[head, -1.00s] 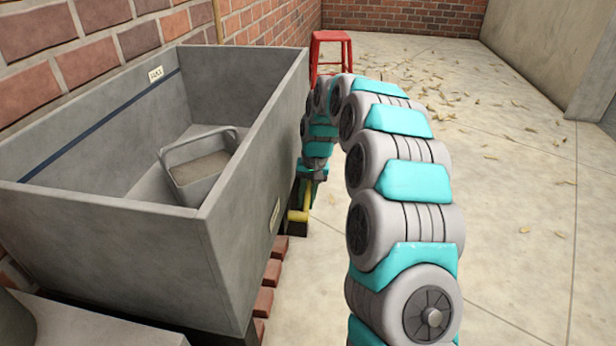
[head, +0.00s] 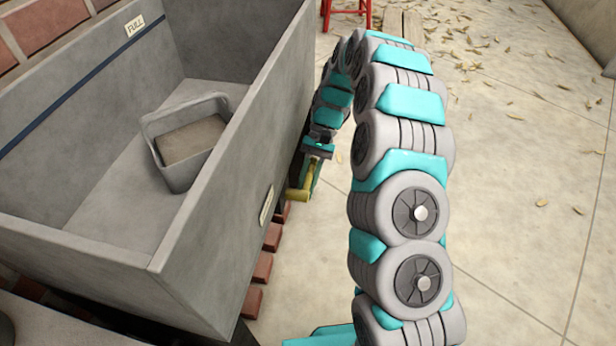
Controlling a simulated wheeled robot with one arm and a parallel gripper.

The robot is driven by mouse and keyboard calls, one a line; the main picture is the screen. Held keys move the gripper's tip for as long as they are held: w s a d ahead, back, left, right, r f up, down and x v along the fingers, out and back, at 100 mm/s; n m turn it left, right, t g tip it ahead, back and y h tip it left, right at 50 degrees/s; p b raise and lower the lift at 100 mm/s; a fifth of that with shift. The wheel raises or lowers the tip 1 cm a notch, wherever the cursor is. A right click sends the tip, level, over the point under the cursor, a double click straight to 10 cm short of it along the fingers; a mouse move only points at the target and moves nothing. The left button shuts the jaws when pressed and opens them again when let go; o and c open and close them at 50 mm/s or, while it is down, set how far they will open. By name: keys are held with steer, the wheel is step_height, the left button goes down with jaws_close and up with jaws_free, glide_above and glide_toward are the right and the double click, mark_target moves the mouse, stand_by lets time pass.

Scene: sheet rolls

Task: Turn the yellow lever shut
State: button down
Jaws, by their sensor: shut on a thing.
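The yellow lever (head: 299,194) is low at the right outer side of the grey tank, near its far end. My gripper (head: 312,175) is at the lever, pointing down, with its green-and-dark fingers closed around part of it. The lever's far portion and its pivot are hidden behind the tank wall and my gripper. My arm curves from the lower right up and over to it.
The open grey tank (head: 215,255) fills the left, with a "FULL" label and dark line inside. A grey container (head: 180,180) sits in it. Bricks (head: 262,268) line its base. A red stool (head: 345,12) stands behind. The leaf-strewn floor at right is clear.

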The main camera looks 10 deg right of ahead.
mark_target(311, 169)
stand_by(0.4)
steer(key=c, duration=0.8)
jaws_free()
steer(key=shift+o, duration=0.2)
steer(key=v, duration=0.6)
steer(key=shift+w+r, duration=0.1)
steer(key=shift+w, duration=0.2)
steer(key=shift+w+d+r, duration=0.3)
steer(key=shift+r, duration=0.2)
